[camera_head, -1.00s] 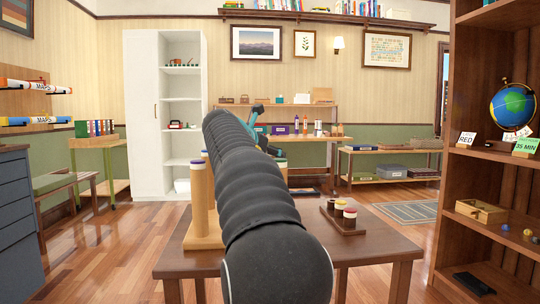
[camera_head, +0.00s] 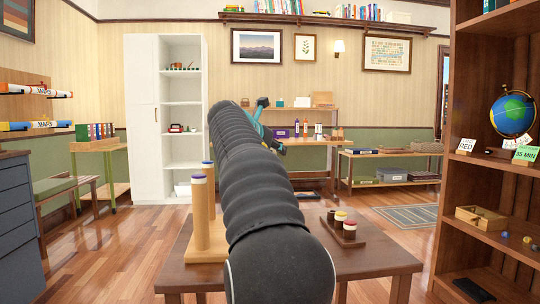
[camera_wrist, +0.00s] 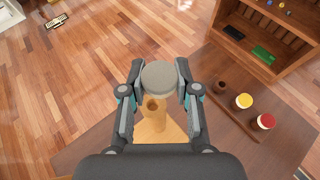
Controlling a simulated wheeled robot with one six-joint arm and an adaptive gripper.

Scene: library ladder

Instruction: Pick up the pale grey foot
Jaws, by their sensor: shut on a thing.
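The pale grey foot (camera_wrist: 160,77) is a round, flat-topped piece in the wrist view. My gripper (camera_wrist: 160,72) is shut on it, with one finger on each side. The foot is above a wooden stand (camera_wrist: 154,128) with a dark hole in its upright. How far apart the foot and the stand are, I cannot tell. In the head view my arm covers the foot and most of the gripper. The stand's posts (camera_head: 201,218) show left of my arm, one with a purple and white top.
A dark wooden table (camera_head: 375,262) carries the stand and a small rack (camera_head: 346,237) with capped jars to the right. A tall wooden bookcase (camera_head: 497,120) stands at the right, with a globe. A white cabinet (camera_head: 142,115) stands at the back left. Open floor lies between.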

